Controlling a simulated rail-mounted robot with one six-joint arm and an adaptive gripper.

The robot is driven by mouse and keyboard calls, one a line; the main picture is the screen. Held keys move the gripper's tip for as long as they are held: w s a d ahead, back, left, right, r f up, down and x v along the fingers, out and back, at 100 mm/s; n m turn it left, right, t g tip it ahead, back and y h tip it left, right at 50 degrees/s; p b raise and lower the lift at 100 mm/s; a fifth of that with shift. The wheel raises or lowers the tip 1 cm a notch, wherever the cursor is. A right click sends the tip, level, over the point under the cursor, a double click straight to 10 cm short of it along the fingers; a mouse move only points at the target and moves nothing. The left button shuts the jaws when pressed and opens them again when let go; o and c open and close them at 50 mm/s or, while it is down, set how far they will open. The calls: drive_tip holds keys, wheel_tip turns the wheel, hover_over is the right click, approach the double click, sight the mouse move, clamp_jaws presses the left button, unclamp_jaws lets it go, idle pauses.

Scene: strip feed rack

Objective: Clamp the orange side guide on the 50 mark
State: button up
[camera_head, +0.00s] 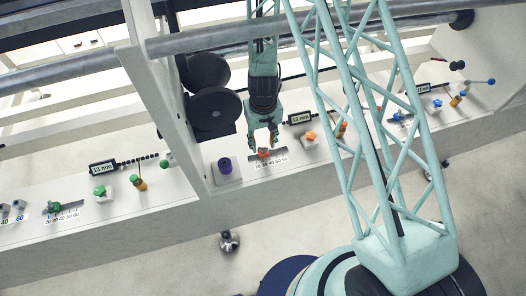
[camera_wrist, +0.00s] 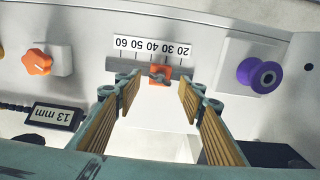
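The orange side guide (camera_wrist: 160,70) sits on a grey rail (camera_wrist: 118,65) below a white scale (camera_wrist: 150,46) marked 20 to 60, which reads upside down in the wrist view. The guide stands near the 30 and 40 marks, to the right of the 50 mark in that view. A small grey piece shows on its front. My gripper (camera_wrist: 159,94) is open and empty, with one finger to each side of the guide in the picture. In the head view my gripper (camera_head: 263,138) points down just above the guide (camera_head: 263,152); contact cannot be told.
A purple spool-shaped knob (camera_wrist: 260,76) on a white block stands right of the scale in the wrist view. An orange star knob (camera_wrist: 38,62) and a 13 mm display (camera_wrist: 52,116) are left. In the head view, black reels (camera_head: 214,108) and an upright panel (camera_head: 165,85) stand left of my gripper.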

sight(263, 148)
drive_tip(key=shift+f+b, duration=2)
drive_tip(key=shift+f, duration=0.15)
drive_tip(key=shift+f, duration=0.1)
drive_tip(key=c, duration=1)
drive_tip(key=shift+c, duration=0.2)
